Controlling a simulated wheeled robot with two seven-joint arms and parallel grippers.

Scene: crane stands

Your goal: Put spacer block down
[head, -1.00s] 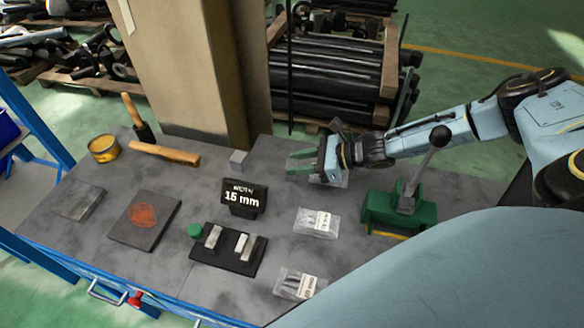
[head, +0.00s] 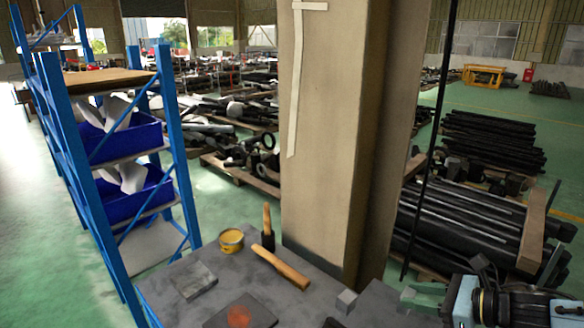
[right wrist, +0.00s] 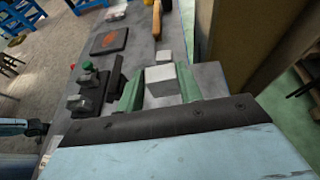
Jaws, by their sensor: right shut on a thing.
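My right gripper (head: 424,296) is at the lower right of the head view, over the far part of the grey table. In the right wrist view its green fingers (right wrist: 158,92) are shut on a pale grey spacer block (right wrist: 163,84), which sits between them. The block's underside is hidden, so I cannot tell whether it touches the table. A grey cube (head: 346,301) stands on the table to the left of the gripper in the head view, near the pillar.
A tan pillar (head: 325,150) rises behind the table (head: 222,262). The right wrist view shows a green knob (right wrist: 88,66) beside dark fixtures.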

